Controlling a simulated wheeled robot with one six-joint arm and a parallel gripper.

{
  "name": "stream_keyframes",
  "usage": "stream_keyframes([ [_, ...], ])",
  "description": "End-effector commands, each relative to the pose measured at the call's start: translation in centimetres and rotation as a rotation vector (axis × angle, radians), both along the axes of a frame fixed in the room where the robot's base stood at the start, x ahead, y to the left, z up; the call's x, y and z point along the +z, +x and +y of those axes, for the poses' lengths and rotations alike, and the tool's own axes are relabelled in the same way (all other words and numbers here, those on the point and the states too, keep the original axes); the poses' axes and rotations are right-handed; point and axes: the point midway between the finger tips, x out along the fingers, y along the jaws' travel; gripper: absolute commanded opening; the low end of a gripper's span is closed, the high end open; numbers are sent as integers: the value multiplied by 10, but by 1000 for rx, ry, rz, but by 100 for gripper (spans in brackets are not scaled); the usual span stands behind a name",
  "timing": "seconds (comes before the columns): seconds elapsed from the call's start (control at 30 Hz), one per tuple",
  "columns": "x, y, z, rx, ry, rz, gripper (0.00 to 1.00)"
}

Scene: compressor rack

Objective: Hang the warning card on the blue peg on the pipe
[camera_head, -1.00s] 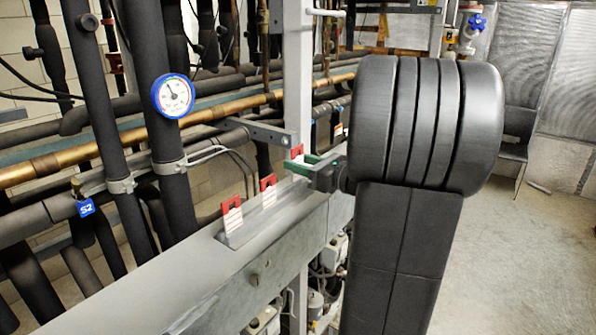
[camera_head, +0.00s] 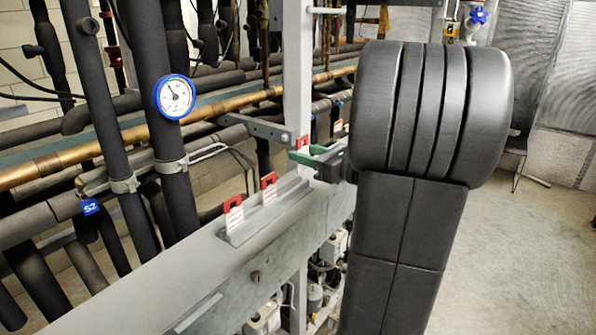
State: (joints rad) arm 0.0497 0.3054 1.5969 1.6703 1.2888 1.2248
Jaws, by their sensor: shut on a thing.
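Three red-and-white cards show along the grey beam. The near card (camera_head: 233,212) and the middle card (camera_head: 268,187) stand upright in a slotted grey holder (camera_head: 265,212). My gripper (camera_head: 304,157), with green fingers, is at the far end of the holder, shut on the third warning card (camera_head: 303,143). The card's red top shows above the fingers; its lower part is mostly hidden.
A round blue-rimmed gauge (camera_head: 173,97) is on a thick black vertical pipe. A grey bracket (camera_head: 258,129) juts out from the post (camera_head: 297,70) close behind my gripper. Pipes crowd the left. The beam's near top (camera_head: 150,280) is clear.

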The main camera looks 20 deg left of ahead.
Motion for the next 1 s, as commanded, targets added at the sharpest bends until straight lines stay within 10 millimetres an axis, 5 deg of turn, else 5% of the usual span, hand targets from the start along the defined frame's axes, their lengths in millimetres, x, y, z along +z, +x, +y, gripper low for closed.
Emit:
stream_keyframes([
  [1.0, 21, -12, -33, 0, 0, 1, 30],
])
